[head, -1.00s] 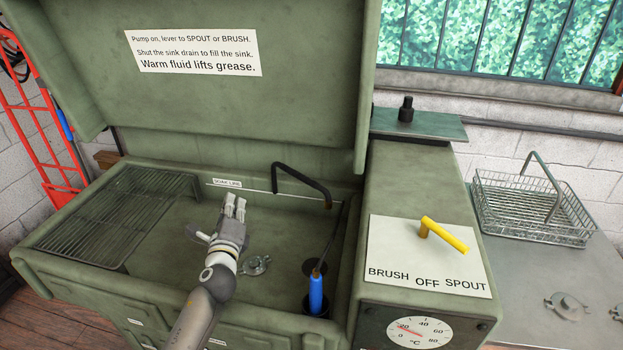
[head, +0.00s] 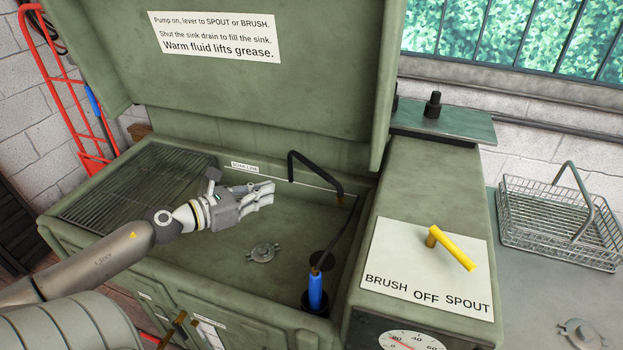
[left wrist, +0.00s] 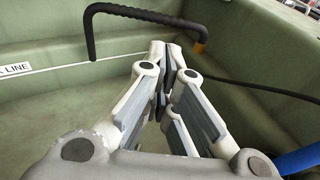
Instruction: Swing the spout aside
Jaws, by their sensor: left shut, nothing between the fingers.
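The spout (head: 318,172) is a black bent pipe rising from the back wall of the green sink; its free end, with a brass-coloured tip, hangs over the right part of the basin. In the left wrist view the spout (left wrist: 140,14) crosses the top, beyond the fingers. My left gripper (head: 270,192) is over the sink, pointing right, a little left of the spout. Its fingers are shut and empty, and look apart from the spout. It also shows in the left wrist view (left wrist: 168,62). My right gripper is not in view.
A blue-handled brush (head: 315,288) stands at the sink's front right. A round metal part (head: 263,253) lies on the sink floor. A grate (head: 135,190) covers the left side. The yellow lever (head: 452,250) points towards SPOUT. A wire basket (head: 558,225) stands at right; the raised lid (head: 330,80) is behind.

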